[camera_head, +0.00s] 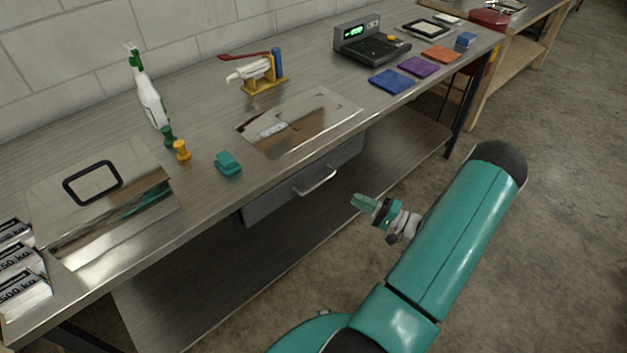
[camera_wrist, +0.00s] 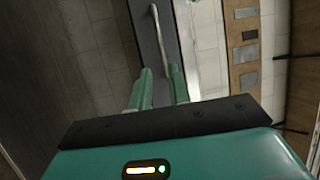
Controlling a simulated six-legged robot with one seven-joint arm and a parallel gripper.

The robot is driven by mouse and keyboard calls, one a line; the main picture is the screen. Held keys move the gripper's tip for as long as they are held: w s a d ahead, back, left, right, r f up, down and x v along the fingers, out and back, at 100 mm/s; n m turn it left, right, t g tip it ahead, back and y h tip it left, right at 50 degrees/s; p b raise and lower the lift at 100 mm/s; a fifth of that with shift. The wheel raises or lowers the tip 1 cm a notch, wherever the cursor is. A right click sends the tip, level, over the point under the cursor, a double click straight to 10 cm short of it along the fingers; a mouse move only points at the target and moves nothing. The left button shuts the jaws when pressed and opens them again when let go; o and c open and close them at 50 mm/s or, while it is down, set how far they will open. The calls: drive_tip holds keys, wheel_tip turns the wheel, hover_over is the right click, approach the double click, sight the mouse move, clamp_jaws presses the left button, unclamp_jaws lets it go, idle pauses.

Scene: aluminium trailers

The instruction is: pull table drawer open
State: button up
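The metal work table (camera_head: 215,115) has a grey drawer (camera_head: 268,203) under its top, and the drawer looks closed. A pale bar handle (camera_head: 316,181) sticks out from the drawer front. My teal gripper (camera_head: 357,201) is in front of the drawer, to the right of the handle in the head view and apart from it. In the wrist view, the two fingers of my gripper (camera_wrist: 159,72) are spread with an empty gap. The handle (camera_wrist: 160,38) lies just beyond the fingertips, roughly in line with the gap, on the drawer front (camera_wrist: 146,35).
The table top holds a spray bottle (camera_head: 148,92), a teal block (camera_head: 228,162), a scale (camera_head: 371,42) and coloured cloths (camera_head: 391,81). A lower shelf (camera_head: 215,265) lies beneath the drawer. The concrete floor (camera_head: 560,150) on the right is clear.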

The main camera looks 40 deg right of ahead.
sight(320, 181)
drive_tip(key=x, duration=1.3)
drive_tip(key=shift+w+a+r, duration=0.1)
drive_tip(key=shift+w+a, duration=0.05)
drive_tip(key=shift+w, duration=0.05)
clamp_jaws()
